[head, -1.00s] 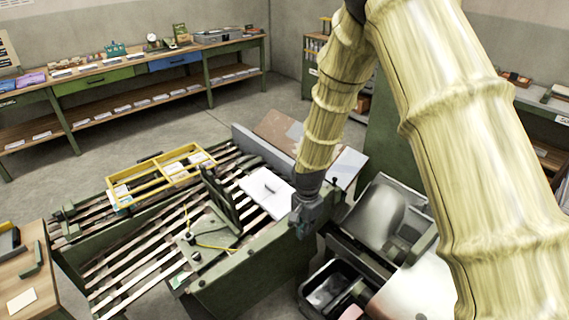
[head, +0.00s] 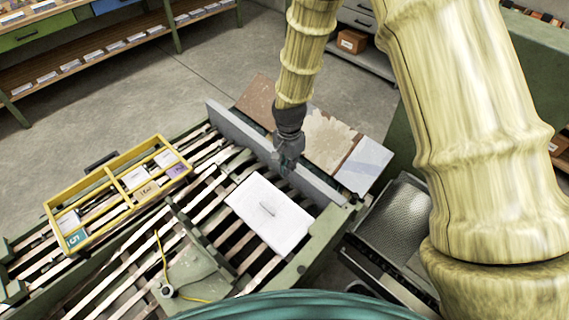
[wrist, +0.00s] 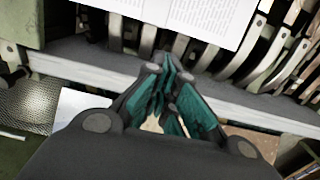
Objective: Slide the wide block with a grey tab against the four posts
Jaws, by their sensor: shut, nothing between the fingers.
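I cannot clearly pick out the four posts; curved grey pieces (wrist: 185,48) stand between the rail and the block.
The grey rail (head: 325,190) runs along the table's far side. A yellow divided tray (head: 113,182) with cards stands at the left. A green plate with a yellow cord (head: 190,275) lies near the front. Boards (head: 322,140) lie beyond the rail.

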